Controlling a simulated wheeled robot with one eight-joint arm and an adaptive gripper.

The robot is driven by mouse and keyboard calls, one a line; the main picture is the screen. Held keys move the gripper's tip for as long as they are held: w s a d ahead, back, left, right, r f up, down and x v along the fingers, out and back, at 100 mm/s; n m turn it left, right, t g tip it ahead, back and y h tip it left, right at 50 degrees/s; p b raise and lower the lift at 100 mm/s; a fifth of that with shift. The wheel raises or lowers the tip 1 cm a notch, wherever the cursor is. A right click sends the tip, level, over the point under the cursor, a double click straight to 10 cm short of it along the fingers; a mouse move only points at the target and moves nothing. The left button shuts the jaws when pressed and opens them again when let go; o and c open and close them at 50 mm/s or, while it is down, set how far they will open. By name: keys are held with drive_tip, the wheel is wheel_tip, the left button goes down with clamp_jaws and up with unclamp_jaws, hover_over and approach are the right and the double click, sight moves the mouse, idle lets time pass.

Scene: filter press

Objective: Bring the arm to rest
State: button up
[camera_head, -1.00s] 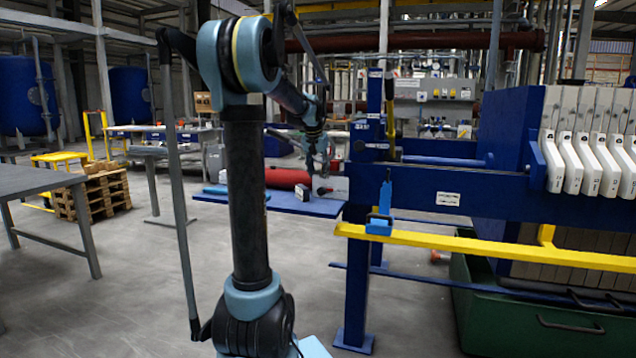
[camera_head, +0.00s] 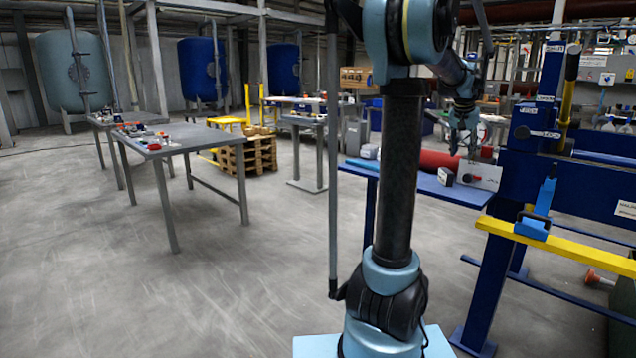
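My arm stands upright right of the picture's middle, its elbow at the top edge and its forearm reaching down to the right. My gripper (camera_head: 469,150) hangs pointing down, in front of the blue bench (camera_head: 405,182) with the red cylinder (camera_head: 440,160) on it. The gripper is small and dark in this view, so I cannot tell whether its fingers are open or shut. I see no object clearly held in it.
The blue press frame with a yellow rail (camera_head: 560,243) stands close on the right. A grey table (camera_head: 195,136) with small items stands left, near a pallet stack (camera_head: 250,156). Blue tanks (camera_head: 203,68) stand behind. The floor at front left is clear.

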drive_tip(key=s+a+f+n+y, duration=0.1)
drive_tip(key=s+a+f+n, duration=0.2)
drive_tip(key=a, duration=0.6)
drive_tip(key=s+a+f, duration=0.2)
drive_tip(key=s+a, duration=0.2)
drive_tip(key=a, duration=0.4)
drive_tip(key=s+a+f+n+y, duration=0.1)
drive_tip(key=s+a+f+n, duration=0.2)
drive_tip(key=a, duration=0.6)
drive_tip(key=s+a+f+n, duration=0.2)
drive_tip(key=s+a+f, duration=0.5)
drive_tip(key=s+f, duration=0.1)
drive_tip(key=s+a+f+n+y, duration=0.1)
drive_tip(key=s+a+f, duration=0.6)
drive_tip(key=s, duration=0.3)
drive_tip(key=shift+s+f+n+g, duration=0.35)
drive_tip(key=shift+f+n+g, duration=0.05)
drive_tip(key=shift+f, duration=0.4)
drive_tip(key=shift+a, duration=0.1)
drive_tip(key=shift+w+f, duration=0.2)
drive_tip(key=shift+w, duration=0.3)
